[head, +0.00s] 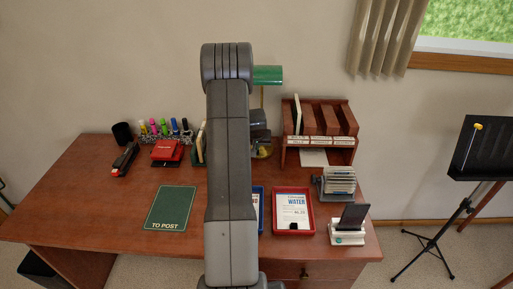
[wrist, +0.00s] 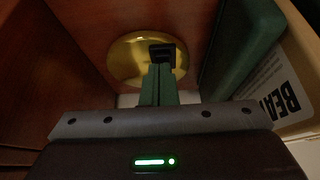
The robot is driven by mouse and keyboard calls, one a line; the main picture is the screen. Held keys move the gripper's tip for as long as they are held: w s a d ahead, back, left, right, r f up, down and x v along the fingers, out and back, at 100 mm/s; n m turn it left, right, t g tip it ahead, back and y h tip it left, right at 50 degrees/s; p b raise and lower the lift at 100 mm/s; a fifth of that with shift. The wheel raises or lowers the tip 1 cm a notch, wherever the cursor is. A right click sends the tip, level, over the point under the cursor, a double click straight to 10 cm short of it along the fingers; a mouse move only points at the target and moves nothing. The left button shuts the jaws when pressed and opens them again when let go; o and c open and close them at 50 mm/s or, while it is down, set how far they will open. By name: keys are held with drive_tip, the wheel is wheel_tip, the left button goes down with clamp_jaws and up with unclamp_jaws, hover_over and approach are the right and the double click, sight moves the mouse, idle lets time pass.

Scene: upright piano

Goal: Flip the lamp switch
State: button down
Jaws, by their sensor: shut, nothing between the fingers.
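The desk lamp's green shade (head: 268,75) sticks out to the right from behind my arm in the head view, with a thin stem below it. Its round brass base (wrist: 125,62) shows in the wrist view, and a small yellow part of it shows low behind my gripper in the head view. My gripper (wrist: 162,53) is shut and empty, with its dark fingertips over the right part of the brass base. I cannot tell whether they touch it. I cannot make out the lamp switch; the fingers cover part of the base.
A wooden sorter (head: 320,122) stands right of the lamp. A green upright object (wrist: 238,45) and a lettered box (wrist: 275,95) are close right of my fingers. A card holder (head: 338,183), red tray (head: 293,229) and green mat (head: 171,207) lie nearer. Pens stand at the back left.

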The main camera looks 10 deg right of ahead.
drive_tip(key=shift+w+d+r, duration=0.15)
drive_tip(key=shift+w+r, duration=0.1)
drive_tip(key=shift+w, duration=0.5)
drive_tip(key=shift+r, duration=0.25)
wheel_tip(320, 180, up, 4)
drive_tip(key=shift+r+p, duration=0.15)
drive_tip(key=shift+p, duration=0.5)
drive_tip(key=s+a+r+b, duration=0.1)
drive_tip(key=s+r+b, duration=0.1)
drive_tip(key=s+r, duration=0.4)
drive_tip(key=shift+s+a+r, duration=0.15)
drive_tip(key=shift+s+a, duration=0.05)
drive_tip(key=shift+s, duration=0.3)
